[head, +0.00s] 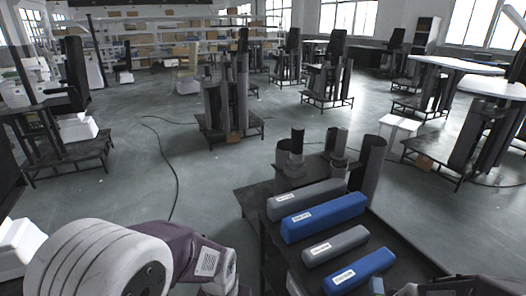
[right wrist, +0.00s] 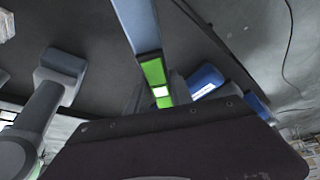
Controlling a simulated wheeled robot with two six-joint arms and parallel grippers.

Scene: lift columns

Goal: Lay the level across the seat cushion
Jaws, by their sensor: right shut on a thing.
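In the right wrist view, a long bar with a blue-grey upper length and a bright green section with a pale window, which looks like the level (right wrist: 153,72), runs up from my right gripper (right wrist: 165,104). The gripper is shut on it; its dark body hides the bar's near end and the contact. In the head view, only a dark part of my right arm shows at the lower right edge, and the level cannot be made out. My left arm enters at the lower left, with its gripper out of frame. I cannot pick out the seat cushion with certainty.
A dark bench (head: 257,205) in front carries blue and grey labelled boxes, including a long blue one (head: 325,217), and upright cylinders (head: 297,150) at its back. Lift columns (head: 228,100) stand beyond. A cable (head: 176,170) crosses the open floor left of the bench.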

